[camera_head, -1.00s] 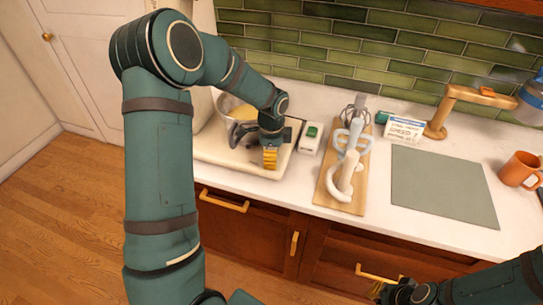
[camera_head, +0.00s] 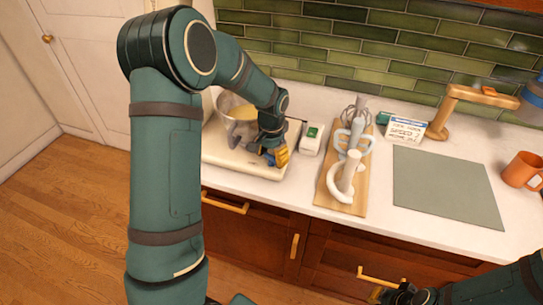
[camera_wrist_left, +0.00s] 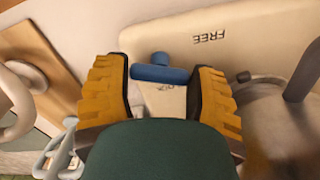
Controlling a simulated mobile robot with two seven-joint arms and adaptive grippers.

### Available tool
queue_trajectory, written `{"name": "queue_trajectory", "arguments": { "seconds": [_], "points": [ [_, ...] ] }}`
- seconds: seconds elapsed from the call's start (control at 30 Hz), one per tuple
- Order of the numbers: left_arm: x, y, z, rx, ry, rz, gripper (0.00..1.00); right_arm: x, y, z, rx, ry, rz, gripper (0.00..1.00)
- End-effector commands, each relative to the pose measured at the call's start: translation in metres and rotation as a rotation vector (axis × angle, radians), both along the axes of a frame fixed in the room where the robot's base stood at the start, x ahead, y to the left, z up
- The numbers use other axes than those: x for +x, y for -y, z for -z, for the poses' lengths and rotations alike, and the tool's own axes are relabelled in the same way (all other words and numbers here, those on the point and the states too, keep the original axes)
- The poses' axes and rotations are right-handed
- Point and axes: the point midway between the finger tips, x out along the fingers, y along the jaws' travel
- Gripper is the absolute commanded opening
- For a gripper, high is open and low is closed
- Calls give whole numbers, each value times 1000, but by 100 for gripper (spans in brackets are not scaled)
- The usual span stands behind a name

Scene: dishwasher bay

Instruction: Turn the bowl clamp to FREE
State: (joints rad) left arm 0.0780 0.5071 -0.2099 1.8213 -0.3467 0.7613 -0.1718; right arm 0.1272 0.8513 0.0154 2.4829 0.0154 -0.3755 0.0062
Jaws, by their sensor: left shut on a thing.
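The bowl clamp's blue T-shaped handle (camera_wrist_left: 160,73) shows in the left wrist view between my left gripper's yellow fingers (camera_wrist_left: 160,92). The gripper is shut on this handle. The word FREE is printed upside down on the cream mixer base (camera_wrist_left: 265,25), off to the right of the handle. A second label near the handle is mostly hidden. In the head view my left gripper (camera_head: 277,157) is low at the front right of the mixer base, beside the metal bowl (camera_head: 230,105). My right gripper (camera_head: 384,294) is only partly in view at the bottom right.
Farther right are a small sign (camera_head: 405,131), a grey mat (camera_head: 445,186), a brass tap (camera_head: 447,112) and an orange mug (camera_head: 521,170).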

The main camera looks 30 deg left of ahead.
Motion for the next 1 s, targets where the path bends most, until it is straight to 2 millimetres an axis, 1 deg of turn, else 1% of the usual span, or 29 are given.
{"name": "queue_trajectory", "arguments": {
  "seconds": [0.2, 0.5, 0.7, 1.0],
  "points": [
    [0, 0, 0, 0, 0, -177, 24, 0, 0, 0, 0, -1, 0, 0],
    [0, 0, 0, 0, -1, -343, 24, 0, 0, -1, 0, 0, 0, 0],
    [0, 0, 0, 0, -1, -396, 24, 0, 0, -1, 0, 1, 0, 0],
    [0, 0, 1, 0, -1, -412, 24, 0, 0, -1, 0, 1, 0, 0]
  ]
}}
